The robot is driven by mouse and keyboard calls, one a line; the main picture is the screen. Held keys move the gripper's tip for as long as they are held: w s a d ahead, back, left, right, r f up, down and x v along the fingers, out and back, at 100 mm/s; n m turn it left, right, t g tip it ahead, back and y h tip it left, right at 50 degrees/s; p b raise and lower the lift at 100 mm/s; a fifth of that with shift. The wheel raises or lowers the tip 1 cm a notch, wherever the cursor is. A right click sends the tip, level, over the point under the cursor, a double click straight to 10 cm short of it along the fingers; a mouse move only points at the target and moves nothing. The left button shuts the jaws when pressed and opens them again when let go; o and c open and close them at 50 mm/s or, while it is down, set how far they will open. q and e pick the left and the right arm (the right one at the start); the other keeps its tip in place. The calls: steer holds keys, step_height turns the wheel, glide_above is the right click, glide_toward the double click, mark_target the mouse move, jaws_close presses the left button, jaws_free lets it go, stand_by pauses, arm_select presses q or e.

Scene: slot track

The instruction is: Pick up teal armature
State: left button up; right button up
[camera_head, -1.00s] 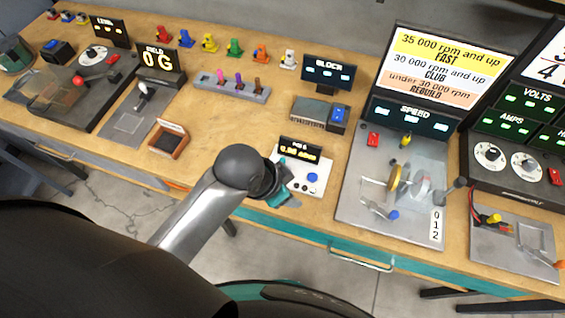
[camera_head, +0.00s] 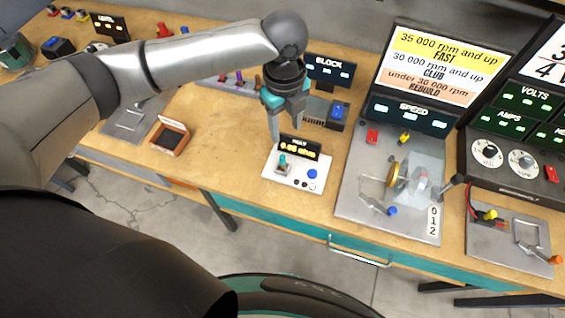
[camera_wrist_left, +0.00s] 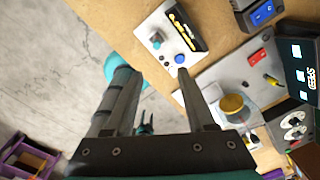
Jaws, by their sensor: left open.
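The teal armature (camera_head: 282,161) stands on the left part of a white meter box (camera_head: 312,184) with a small lit display, near the bench's front edge. It also shows in the left wrist view (camera_wrist_left: 155,39), on the white box beyond the fingers. My left gripper (camera_head: 288,130) is open and empty, pointing down above and behind the meter box, apart from the armature. In the left wrist view its two fingers (camera_wrist_left: 157,78) are spread wide with nothing between them.
A small wooden tray (camera_head: 171,138) lies left of the meter box. The speed rig (camera_head: 350,207) is on the right. The block station (camera_head: 339,115) and a grey rack (camera_head: 210,79) stand behind. Bare bench lies between tray and meter box.

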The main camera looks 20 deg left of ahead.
mark_target(283, 157)
arm_select(q)
steer(key=f, duration=0.9)
steer(key=f+b, duration=0.1)
steer(key=f, duration=0.4)
steer(key=shift+w+a+f, duration=0.1)
steer(key=shift+a+f, duration=0.25)
steer(key=shift+a, duration=0.05)
jaws_close()
